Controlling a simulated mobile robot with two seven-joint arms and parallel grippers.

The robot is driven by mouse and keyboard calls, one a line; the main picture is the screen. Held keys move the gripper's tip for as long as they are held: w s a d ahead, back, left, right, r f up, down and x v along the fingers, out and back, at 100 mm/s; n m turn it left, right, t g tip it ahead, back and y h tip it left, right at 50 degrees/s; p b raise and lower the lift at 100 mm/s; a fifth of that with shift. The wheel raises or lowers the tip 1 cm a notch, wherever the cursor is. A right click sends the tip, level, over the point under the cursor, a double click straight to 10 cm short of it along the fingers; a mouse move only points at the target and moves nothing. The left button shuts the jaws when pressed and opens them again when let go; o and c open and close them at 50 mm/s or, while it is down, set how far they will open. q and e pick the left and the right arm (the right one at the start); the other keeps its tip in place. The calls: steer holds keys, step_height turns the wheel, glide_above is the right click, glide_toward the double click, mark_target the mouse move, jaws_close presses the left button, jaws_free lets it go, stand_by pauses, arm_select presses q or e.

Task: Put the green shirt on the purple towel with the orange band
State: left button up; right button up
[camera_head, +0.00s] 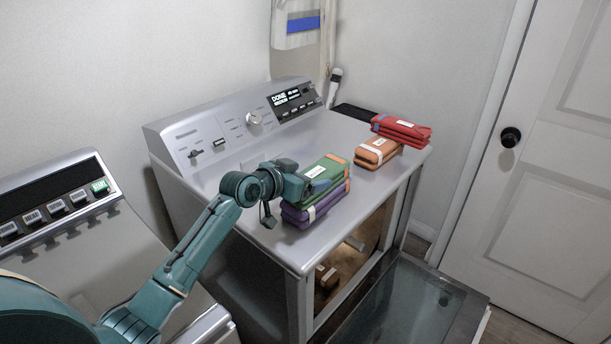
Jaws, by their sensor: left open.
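The green shirt (332,172) is folded, with orange trim and a white label. It appears to lie on top of the folded purple towel (318,211), near the front edge of the silver machine's top. One finger hangs to the left of the towel, and the other is near the shirt. The gripper hides the stack's left end, and I cannot tell whether it touches. My right gripper is not in view.
Folded orange cloth (378,152) and folded red cloth (402,130) lie farther back right on the machine top (240,184). A control panel (235,125) rises behind. The machine's glass door (405,305) is open below. Another appliance (55,210) stands at left.

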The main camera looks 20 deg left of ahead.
arm_select(q)
steer(key=shift+r, duration=0.25)
steer(key=shift+s+a, duration=0.15)
steer(key=shift+s, duration=0.2)
steer(key=v, duration=1.1)
steer(key=shift+s+r, duration=0.1)
steer(key=shift+s, duration=0.05)
